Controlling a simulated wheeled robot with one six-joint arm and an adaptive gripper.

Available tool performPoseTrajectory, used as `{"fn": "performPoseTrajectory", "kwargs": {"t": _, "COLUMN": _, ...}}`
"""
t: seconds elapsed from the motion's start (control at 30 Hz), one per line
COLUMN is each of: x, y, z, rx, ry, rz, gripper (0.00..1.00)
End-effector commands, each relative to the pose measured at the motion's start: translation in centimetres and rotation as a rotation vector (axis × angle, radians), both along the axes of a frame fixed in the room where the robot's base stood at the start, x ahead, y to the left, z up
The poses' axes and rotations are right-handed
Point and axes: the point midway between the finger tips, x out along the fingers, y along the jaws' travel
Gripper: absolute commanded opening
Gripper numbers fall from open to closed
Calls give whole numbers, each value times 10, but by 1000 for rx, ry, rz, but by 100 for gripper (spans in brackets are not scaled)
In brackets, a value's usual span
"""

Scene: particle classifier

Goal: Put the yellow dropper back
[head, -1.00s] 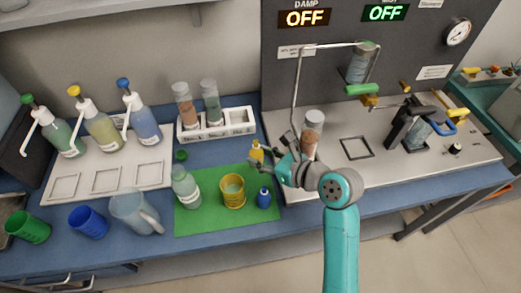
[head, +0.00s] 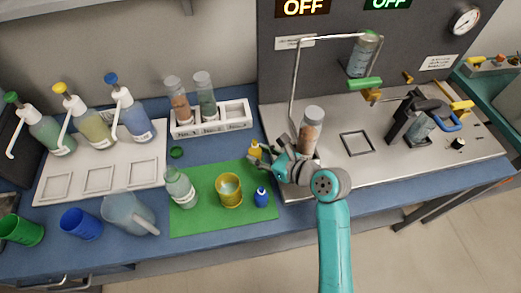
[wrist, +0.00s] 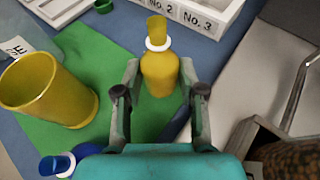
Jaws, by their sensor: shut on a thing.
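The yellow dropper (wrist: 160,72) is a small yellow bottle with a white collar and a yellow tip. It stands upright between the fingers of my gripper (wrist: 160,82), which is shut on it. In the head view the dropper (head: 255,147) and my gripper (head: 262,157) are at the far right corner of the green mat (head: 205,222). I cannot tell whether its base touches the mat. The blue dropper (head: 261,198) stands on the mat's right side, and also shows in the wrist view (wrist: 58,166).
A yellow cup (head: 229,192) and a clear bottle (head: 181,190) stand on the mat. Behind is a white numbered rack (head: 238,118) with two filled tubes. A brown-filled cylinder (head: 311,130) stands close to my gripper's right. Pump bottles and cups are at left.

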Motion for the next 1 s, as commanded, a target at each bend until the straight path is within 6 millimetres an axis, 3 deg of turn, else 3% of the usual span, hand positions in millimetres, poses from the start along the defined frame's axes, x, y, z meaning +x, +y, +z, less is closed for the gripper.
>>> {"fn": "performPoseTrajectory", "kwargs": {"t": 0.33, "x": 0, "y": 0, "z": -34, "rx": 0, "ry": 2, "rz": -1, "gripper": 5}}
{"fn": "performPoseTrajectory", "kwargs": {"t": 0.77, "x": 0, "y": 0, "z": -37, "rx": 1, "ry": 1, "rz": 0, "gripper": 5}}
{"fn": "performPoseTrajectory", "kwargs": {"t": 0.8, "x": 0, "y": 0, "z": -37, "rx": 1, "ry": 1, "rz": 0, "gripper": 47}}
{"fn": "performPoseTrajectory", "kwargs": {"t": 0.87, "x": 0, "y": 0, "z": -37, "rx": 1, "ry": 1, "rz": 0, "gripper": 62}}
{"fn": "performPoseTrajectory", "kwargs": {"t": 1.0, "x": 0, "y": 0, "z": -37, "rx": 1, "ry": 1, "rz": 0, "gripper": 65}}
